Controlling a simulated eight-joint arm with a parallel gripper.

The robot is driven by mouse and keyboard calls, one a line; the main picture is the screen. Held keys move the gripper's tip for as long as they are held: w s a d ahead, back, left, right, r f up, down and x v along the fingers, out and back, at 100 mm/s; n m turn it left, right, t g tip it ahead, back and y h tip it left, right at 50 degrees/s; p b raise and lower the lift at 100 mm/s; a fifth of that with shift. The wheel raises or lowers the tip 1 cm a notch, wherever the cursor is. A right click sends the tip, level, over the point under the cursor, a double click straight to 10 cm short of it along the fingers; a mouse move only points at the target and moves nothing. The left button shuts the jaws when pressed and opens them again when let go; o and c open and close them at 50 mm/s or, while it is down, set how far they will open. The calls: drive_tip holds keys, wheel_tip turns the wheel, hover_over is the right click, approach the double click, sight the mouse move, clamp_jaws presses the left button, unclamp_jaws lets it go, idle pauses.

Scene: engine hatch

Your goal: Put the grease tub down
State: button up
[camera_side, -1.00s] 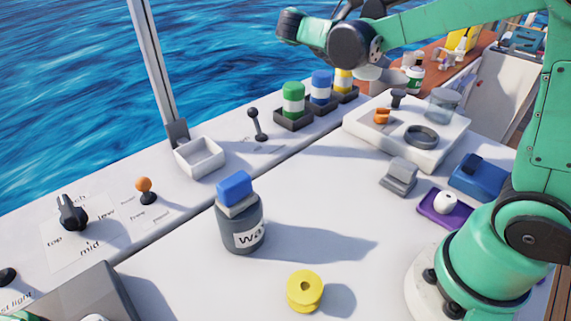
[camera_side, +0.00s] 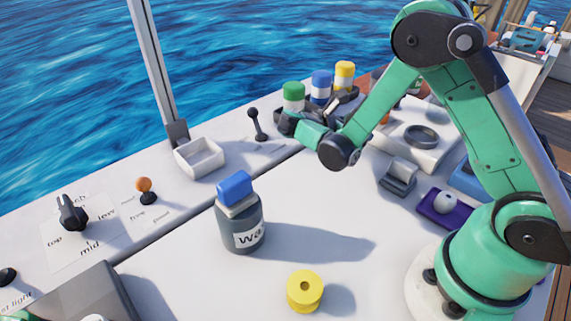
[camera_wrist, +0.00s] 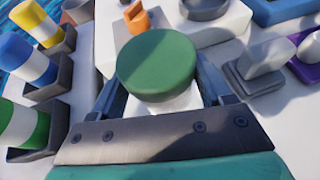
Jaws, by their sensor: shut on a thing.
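The grease tub, with a round green lid (camera_wrist: 157,62) and white body, is between my gripper's fingers (camera_wrist: 160,88) in the wrist view. My gripper is shut on it, one finger on each side. The lid faces the camera, and the tub's underside is hidden, so I cannot tell whether it touches anything below. In the side view my wrist is beside the row of banded canisters, and the tub cannot be made out there.
Green (camera_side: 293,97), blue (camera_side: 321,86) and yellow (camera_side: 344,75) banded canisters stand close by in dark holders. A white tray (camera_wrist: 205,30) lies beyond the tub. A grey bottle (camera_side: 240,225) and yellow spool (camera_side: 305,291) stand forward.

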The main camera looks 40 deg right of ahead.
drive_tip(key=shift+f, duration=2.1)
drive_tip(key=shift+f, duration=0.15)
drive_tip(key=o, duration=1.3)
drive_tip(key=shift+o, duration=0.2)
drive_tip(key=v, duration=0.5)
drive_tip(key=shift+w+a+r, duration=0.1)
drive_tip(key=shift+a+r, duration=0.1)
drive_tip(key=shift+r, duration=0.05)
drive_tip(key=r+y, duration=0.1)
drive_tip(key=r+m+t+y, duration=0.2)
drive_tip(key=shift+w+a+r, duration=0.25)
drive_tip(key=shift+w+r, duration=0.05)
drive_tip(key=shift+w, duration=0.1)
drive_tip(key=s+a+r+m+t+y, duration=0.6)
drive_tip(key=m+y, duration=0.4)
drive_tip(key=m, duration=0.3)
drive_tip(key=a+t, duration=0.1)
drive_tip(key=a, duration=0.1)
drive_tip(key=shift+s+a+r+m+t, duration=0.2)
drive_tip(key=shift+a+r+m+t, duration=0.1)
drive_tip(key=shift+a+t, duration=0.1)
